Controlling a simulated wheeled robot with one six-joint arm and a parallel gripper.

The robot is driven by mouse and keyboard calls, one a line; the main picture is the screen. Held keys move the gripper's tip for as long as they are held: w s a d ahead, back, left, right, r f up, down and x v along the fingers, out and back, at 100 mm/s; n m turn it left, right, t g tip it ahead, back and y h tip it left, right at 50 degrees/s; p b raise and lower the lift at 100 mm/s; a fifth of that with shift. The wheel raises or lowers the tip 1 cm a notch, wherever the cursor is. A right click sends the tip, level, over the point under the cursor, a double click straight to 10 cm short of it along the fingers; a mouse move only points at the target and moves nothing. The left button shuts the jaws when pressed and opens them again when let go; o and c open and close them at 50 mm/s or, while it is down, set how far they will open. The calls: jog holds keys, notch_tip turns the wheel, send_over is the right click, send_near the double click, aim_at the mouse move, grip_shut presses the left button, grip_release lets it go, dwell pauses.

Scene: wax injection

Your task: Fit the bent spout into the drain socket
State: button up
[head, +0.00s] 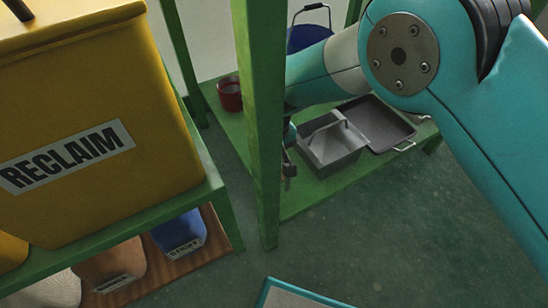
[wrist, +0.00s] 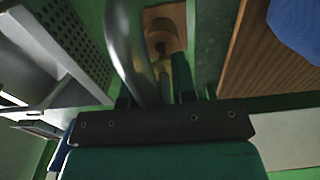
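A smooth grey bent spout (wrist: 128,52) rises from between the fingers of my gripper (wrist: 155,92) and curves up and left in the wrist view. My gripper appears shut on it; the exact contact is hidden by the dark gripper body. A brown fitting with a dark round hole (wrist: 163,32), which looks like the drain socket, lies beyond the fingers, right of the spout. The spout looks apart from the hole, though depth is hard to judge. In the head view my gripper (head: 289,168) is small, beside the green post and partly hidden.
A green post (head: 259,120) stands close left of my gripper. A grey metal box (head: 333,160), a dark tray (head: 385,122), a red cup (head: 229,96) and a blue bucket (head: 307,39) stand on the green shelf. A yellow RECLAIM bin (head: 100,100) fills the left.

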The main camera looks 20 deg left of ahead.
jog(key=shift+o, duration=0.3)
jog(key=shift+s+d+f, duration=0.15)
jog(key=shift+f, duration=0.3)
jog(key=shift+s+d+f, duration=0.1)
jog(key=shift+d+f, duration=0.05)
jog(key=shift+f, duration=0.25)
jog(key=shift+f+b, duration=0.2)
jog(key=shift+b, duration=0.25)
notch_tip(320, 180, up, 18)
jog(key=p, duration=1)
jog(key=shift+w+a+p, duration=0.15)
jog(key=shift+a+p, duration=0.15)
jog(key=shift+a, duration=0.15)
